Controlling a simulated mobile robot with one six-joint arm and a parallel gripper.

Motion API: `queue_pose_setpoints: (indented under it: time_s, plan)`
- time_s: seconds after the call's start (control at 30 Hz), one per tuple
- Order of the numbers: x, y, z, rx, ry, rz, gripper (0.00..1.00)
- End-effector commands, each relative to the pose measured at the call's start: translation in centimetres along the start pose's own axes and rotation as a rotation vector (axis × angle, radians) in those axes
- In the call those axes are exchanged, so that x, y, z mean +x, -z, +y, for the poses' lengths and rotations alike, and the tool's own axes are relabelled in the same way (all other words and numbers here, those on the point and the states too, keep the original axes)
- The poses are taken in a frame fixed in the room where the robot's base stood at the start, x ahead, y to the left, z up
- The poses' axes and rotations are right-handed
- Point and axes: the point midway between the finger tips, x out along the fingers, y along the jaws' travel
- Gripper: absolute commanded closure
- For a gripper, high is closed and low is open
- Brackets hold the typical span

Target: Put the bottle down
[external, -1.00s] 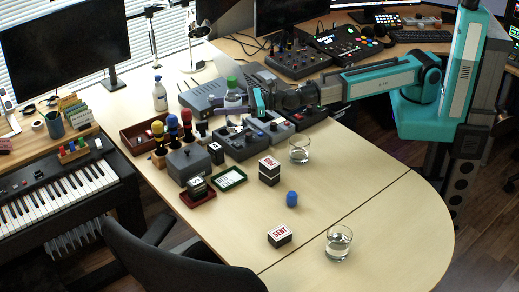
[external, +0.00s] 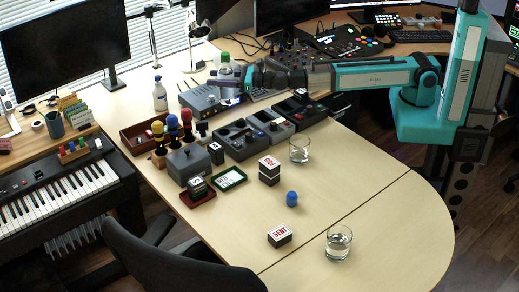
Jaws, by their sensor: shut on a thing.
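The bottle (external: 225,68) is clear with a green cap and stands upright at the far side of the desk, above the grey box area. My gripper (external: 236,82) comes in from the right, level, and is shut on the bottle's middle. The jaws hide part of the bottle. I cannot tell whether its base touches anything.
A grey box (external: 200,98) is left of and below the bottle. Grey trays (external: 235,140), stamps (external: 269,165) and a drinking glass (external: 299,150) stand nearer. A white pump bottle (external: 160,95) stands left. The near desk (external: 370,200) is mostly clear.

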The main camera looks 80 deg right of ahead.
Motion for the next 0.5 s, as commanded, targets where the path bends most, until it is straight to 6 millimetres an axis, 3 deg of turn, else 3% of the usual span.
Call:
queue_pose_setpoints:
  time_s: [0.27,0.5]
  plan:
    - [0.0,0.3,0.0,-0.001,0.0,-0.001,0.92]
    - [0.0,2.9,0.0,-0.001,0.0,-0.001,0.92]
